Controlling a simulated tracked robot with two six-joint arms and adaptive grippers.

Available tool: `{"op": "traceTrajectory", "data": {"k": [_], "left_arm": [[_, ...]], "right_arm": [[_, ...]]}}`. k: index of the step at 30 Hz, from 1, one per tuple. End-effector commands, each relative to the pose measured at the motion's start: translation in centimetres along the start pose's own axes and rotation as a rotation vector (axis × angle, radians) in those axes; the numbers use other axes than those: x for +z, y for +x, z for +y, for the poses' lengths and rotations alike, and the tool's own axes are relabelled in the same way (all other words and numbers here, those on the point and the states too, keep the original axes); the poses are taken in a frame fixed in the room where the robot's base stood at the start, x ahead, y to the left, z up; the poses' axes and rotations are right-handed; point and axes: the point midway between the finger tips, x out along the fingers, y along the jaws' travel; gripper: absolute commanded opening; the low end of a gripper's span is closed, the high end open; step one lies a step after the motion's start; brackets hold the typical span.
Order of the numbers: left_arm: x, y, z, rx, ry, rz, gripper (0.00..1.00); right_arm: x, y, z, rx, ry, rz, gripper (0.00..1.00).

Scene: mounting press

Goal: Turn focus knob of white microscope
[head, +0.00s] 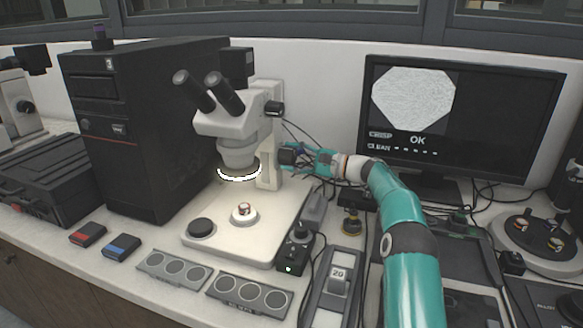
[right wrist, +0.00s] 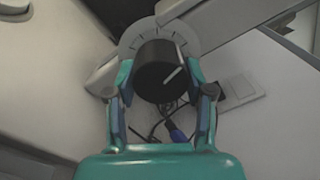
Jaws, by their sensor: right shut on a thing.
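The white microscope (head: 228,122) stands on its pale base in the head view, with black eyepieces at top left and a lit ring under its head. Its black focus knob (head: 289,156) sticks out from the right side of the column. My right gripper (head: 296,157) reaches it from the right. In the right wrist view the black knob (right wrist: 157,71) with a white line sits between the two fingers of the right gripper (right wrist: 160,85), in front of a grey dial plate with tick marks. The fingers are shut on the knob. My left gripper is not in view.
A monitor (head: 462,115) behind my right arm shows a grainy pale octagon and "OK". A small mount (head: 244,212) sits on the microscope base. A black control box (head: 294,252) and grey tool (head: 332,285) stand in front. A black tower (head: 145,130) stands left.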

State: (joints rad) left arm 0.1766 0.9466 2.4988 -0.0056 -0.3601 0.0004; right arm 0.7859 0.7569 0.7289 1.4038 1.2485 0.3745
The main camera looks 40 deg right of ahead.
Motion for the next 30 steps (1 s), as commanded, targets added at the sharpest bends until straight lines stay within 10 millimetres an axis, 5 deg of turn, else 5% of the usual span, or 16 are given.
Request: {"op": "traceTrajectory", "data": {"k": [12,28,29,30], "left_arm": [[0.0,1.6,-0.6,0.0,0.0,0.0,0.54],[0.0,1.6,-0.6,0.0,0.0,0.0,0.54],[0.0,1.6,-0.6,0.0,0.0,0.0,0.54],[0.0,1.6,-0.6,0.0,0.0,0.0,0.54]], "right_arm": [[-0.1,0.2,0.7,0.014,-0.2,-0.014,0.18],[-0.1,0.2,0.7,0.015,-0.222,-0.014,0.18],[-0.1,0.2,0.7,0.015,-0.222,-0.014,0.56],[-0.1,0.2,0.7,0.015,-0.222,-0.015,0.62]]}}
